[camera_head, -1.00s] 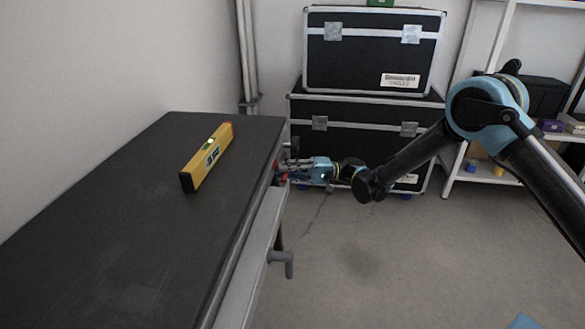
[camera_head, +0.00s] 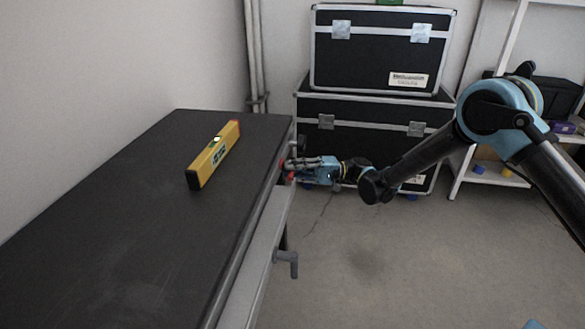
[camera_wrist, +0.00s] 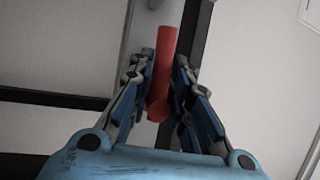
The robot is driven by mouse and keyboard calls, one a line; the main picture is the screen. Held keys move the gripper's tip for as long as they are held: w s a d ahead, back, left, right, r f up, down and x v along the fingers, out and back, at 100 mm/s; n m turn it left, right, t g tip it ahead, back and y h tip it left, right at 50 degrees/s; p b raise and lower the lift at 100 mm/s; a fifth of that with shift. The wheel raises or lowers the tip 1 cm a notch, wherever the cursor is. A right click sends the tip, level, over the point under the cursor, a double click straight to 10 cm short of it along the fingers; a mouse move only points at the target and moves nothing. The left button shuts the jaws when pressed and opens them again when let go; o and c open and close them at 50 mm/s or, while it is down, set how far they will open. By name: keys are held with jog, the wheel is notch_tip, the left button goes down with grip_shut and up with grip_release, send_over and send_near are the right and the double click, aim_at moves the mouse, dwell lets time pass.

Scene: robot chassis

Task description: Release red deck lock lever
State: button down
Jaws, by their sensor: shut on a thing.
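The red deck lock lever (camera_wrist: 164,62) stands between the two fingers of my gripper (camera_wrist: 161,85) in the wrist view. It is a red bar with a rounded lower end, and the fingers are shut on it from both sides. In the head view, my gripper (camera_head: 292,168) is at the right side of the dark deck (camera_head: 130,215), near its far end. Only small bits of red show there, and the fingers hide most of the lever.
A yellow spirit level (camera_head: 214,155) lies on the deck. A grey handle (camera_head: 287,259) sticks out from the deck's side, nearer to me. Black cases (camera_head: 370,125) stand stacked behind my gripper. A white shelf (camera_head: 490,165) is at the right. The floor between is clear.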

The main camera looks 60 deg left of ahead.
jog(key=shift+w+a+r, duration=0.15)
jog(key=shift+w+a, duration=0.05)
jog(key=shift+w, duration=0.2)
jog(key=c, duration=1.6)
grip_release()
jog(key=shift+o, duration=0.2)
jog(key=shift+d, duration=0.1)
jog(key=shift+s, duration=0.1)
jog(key=v, duration=1.2)
